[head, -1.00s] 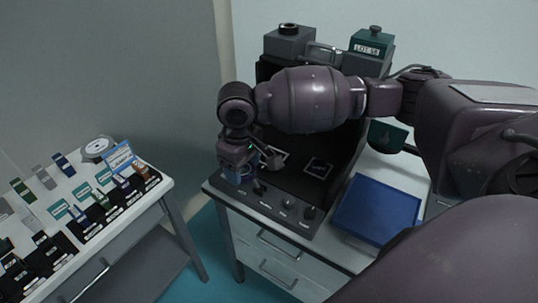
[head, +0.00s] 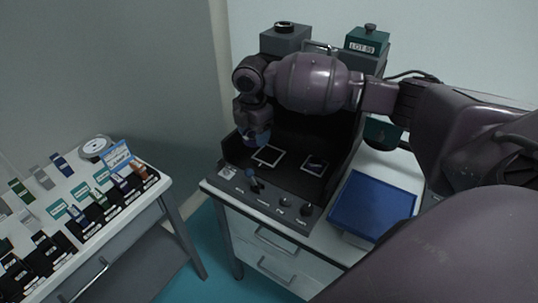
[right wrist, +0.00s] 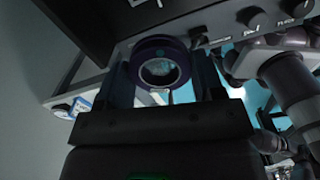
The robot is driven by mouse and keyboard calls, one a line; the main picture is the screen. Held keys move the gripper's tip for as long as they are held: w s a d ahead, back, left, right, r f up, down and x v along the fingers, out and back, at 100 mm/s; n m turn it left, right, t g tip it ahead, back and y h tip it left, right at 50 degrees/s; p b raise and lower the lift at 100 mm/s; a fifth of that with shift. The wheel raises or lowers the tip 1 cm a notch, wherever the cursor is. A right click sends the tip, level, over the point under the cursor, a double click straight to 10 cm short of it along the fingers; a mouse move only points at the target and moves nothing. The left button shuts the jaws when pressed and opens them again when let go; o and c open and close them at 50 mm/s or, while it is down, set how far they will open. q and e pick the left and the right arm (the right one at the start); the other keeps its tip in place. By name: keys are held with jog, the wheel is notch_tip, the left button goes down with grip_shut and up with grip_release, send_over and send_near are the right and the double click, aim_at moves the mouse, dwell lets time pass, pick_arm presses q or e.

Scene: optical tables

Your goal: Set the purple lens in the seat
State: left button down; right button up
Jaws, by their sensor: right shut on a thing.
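My right gripper (head: 258,143) hangs over the dark instrument panel, near a white-outlined square (head: 268,156). In the right wrist view my right gripper (right wrist: 163,80) is shut on the purple lens (right wrist: 157,47), a round dark-purple ring with clear glass in its middle, held upright between the two fingers. In the head view the lens is not clearly made out. A second outlined square (head: 315,165) with a dark blue patch lies to the right. I cannot tell from the pictures which square is the seat. My left gripper is not in view.
A row of knobs and a joystick (head: 254,182) line the front of the panel. A blue tray (head: 374,206) stands to its right. The left table (head: 70,240) carries several small labelled holders. The back housing (head: 286,40) rises behind my arm.

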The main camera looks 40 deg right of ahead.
jog(key=w+d+n, duration=0.2)
jog(key=d+n, duration=0.3)
jog(key=n, duration=0.4)
send_over(269, 155)
notch_tip(269, 155, down, 5)
jog(key=shift+f, duration=0.75)
notch_tip(269, 155, down, 4)
jog(key=shift+f+b, duration=0.1)
jog(key=shift+b, duration=0.35)
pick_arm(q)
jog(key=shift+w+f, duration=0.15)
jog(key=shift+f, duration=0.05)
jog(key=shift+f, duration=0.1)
